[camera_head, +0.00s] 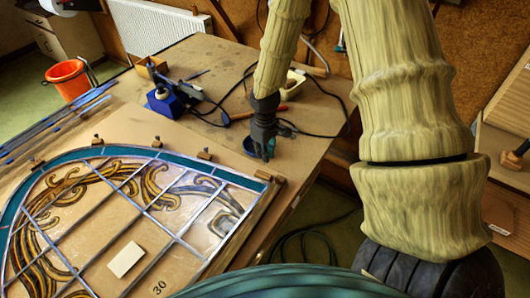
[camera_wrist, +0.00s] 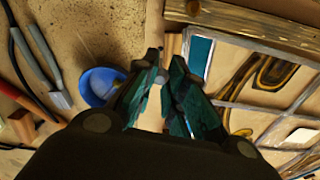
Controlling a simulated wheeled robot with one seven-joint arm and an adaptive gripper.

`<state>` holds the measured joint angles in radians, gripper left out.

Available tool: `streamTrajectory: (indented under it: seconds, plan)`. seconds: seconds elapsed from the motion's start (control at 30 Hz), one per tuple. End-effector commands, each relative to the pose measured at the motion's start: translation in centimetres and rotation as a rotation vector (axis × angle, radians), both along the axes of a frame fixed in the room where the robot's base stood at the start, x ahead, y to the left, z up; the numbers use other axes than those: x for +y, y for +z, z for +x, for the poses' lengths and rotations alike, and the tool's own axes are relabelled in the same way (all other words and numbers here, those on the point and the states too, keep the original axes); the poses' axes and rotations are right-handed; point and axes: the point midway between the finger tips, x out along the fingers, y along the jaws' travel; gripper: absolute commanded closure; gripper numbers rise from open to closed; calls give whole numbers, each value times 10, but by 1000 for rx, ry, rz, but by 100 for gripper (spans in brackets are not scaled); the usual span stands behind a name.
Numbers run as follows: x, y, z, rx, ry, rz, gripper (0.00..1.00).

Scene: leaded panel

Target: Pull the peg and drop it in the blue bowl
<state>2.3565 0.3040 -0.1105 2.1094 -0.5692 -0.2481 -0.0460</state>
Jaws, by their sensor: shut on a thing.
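My gripper (camera_head: 267,156) points down over the bench beside the near right corner of the leaded panel (camera_head: 120,215). In the wrist view its dark fingers (camera_wrist: 165,58) are closed around a small reddish-brown wooden peg (camera_wrist: 172,46), which shows between and just beyond the fingertips. The fingers hide part of it, and I cannot tell whether it is clear of the board. The blue bowl (camera_wrist: 97,86) is left of the fingers in the wrist view and partly covered by one finger.
Other wooden pegs (camera_head: 205,155) stand along the panel's edge, and one (camera_head: 264,175) is at its corner. A soldering iron stand (camera_head: 165,102), cables and tools (camera_wrist: 40,70) lie beyond the bowl. A pale card (camera_head: 125,259) lies on the panel. An orange bucket (camera_head: 69,79) is on the floor.

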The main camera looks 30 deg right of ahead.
Motion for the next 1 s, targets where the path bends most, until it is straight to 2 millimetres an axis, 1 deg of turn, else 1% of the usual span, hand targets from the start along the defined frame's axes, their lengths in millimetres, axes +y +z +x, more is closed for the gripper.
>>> streamTrajectory:
  seconds: [0.03,0.2,0.67,0.83,1.0]
  plan:
    - [0,6,0,0,0,0,100]
    - [0,15,0,0,-1,0,100]
    - [-1,18,2,-1,-1,0,100]
    - [-4,30,12,-2,-1,2,100]
    - [-10,47,30,-3,-1,1,100]
